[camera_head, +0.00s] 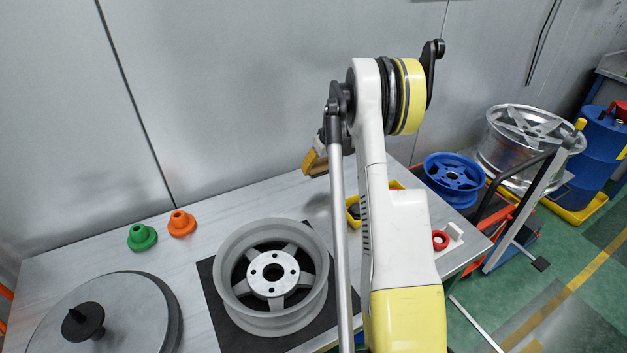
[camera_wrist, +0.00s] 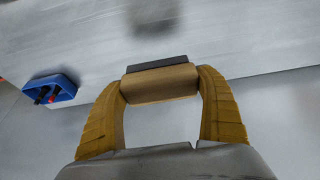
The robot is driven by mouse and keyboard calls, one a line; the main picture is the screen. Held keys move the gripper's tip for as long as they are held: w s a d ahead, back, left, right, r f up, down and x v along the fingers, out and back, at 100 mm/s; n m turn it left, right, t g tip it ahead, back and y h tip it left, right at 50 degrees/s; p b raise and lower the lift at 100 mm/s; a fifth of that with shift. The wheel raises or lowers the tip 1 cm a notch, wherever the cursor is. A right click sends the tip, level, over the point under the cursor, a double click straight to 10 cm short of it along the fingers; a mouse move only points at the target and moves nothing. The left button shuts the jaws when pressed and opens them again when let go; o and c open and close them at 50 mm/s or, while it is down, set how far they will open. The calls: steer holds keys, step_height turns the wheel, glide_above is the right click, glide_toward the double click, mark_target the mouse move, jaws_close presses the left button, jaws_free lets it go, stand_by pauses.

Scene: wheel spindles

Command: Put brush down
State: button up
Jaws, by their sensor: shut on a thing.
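In the wrist view my gripper (camera_wrist: 161,86) has its two ribbed yellow fingers closed on the ends of the brush (camera_wrist: 160,83). The brush is a tan block with a dark grey strip along its far side. It is held above the light grey table (camera_wrist: 235,45), and a blurred shadow lies on the table beyond it. In the head view my gripper (camera_head: 314,162) shows as a small yellow-brown shape behind my arm, over the back of the table. The brush cannot be told apart from the fingers there.
A wheel (camera_head: 272,277) lies on a black mat (camera_head: 218,318). A yellow bin (camera_head: 353,212) is partly behind my arm. The wrist view shows a blue bin (camera_wrist: 63,83).

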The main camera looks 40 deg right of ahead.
mark_target(313, 183)
steer(key=w+f, duration=0.1)
steer(key=w+a+f, duration=0.1)
steer(key=w, duration=0.1)
steer(key=shift+w+b, duration=0.1)
steer(key=shift+b, duration=0.2)
steer(key=shift+f+b, duration=0.8)
steer(key=shift+f, duration=1.2)
